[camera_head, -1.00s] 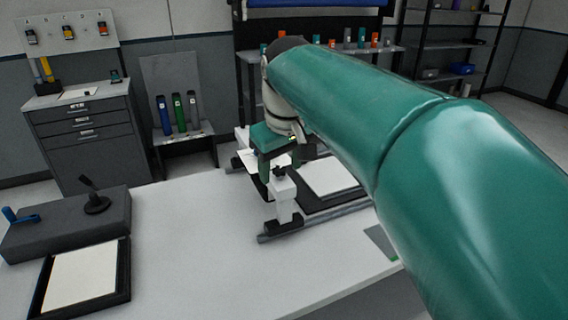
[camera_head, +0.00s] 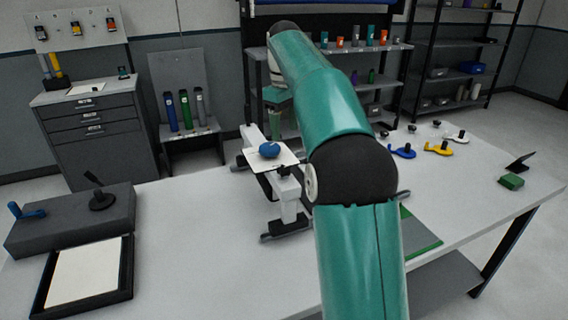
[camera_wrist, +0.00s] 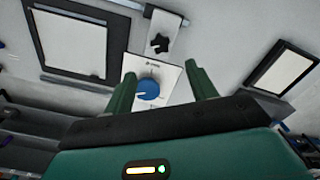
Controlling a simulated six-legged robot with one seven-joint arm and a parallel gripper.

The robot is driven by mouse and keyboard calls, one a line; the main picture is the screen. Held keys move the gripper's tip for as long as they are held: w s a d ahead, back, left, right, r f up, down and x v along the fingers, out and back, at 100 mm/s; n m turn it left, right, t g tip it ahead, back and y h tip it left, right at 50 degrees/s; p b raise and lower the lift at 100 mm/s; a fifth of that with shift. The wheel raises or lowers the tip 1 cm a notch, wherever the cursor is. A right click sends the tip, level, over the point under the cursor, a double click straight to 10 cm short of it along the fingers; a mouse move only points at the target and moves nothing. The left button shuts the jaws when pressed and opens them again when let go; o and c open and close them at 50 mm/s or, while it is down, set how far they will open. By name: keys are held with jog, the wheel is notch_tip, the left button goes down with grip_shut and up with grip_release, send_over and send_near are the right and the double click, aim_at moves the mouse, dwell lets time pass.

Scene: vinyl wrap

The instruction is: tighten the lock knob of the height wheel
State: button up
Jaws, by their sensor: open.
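A round blue knob (camera_head: 270,150), which looks like the height wheel, sits on a white dial plate (camera_head: 288,159) on the press-like stand on the table. In the wrist view the blue knob (camera_wrist: 148,90) shows a pointer mark. A small black star-shaped knob (camera_wrist: 159,43), likely the lock knob, lies just beyond the plate; it also shows in the head view (camera_head: 283,171). My gripper (camera_wrist: 160,68) is open and empty. In the wrist view its green fingers flank the blue knob, with the black knob beyond the tips. Contact with either knob cannot be told.
A grey block (camera_head: 68,222) with a black lever and blue crank stands at the left, behind a framed white sheet (camera_head: 82,274). Blue and yellow cranks (camera_head: 403,151) lie at the right. The table between block and stand is clear.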

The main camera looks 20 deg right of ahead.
aim_at(284, 168)
notch_tip(284, 168, down, 12)
jog(key=shift+r, duration=0.1)
jog(key=shift+c, duration=0.5)
jog(key=c, duration=0.9)
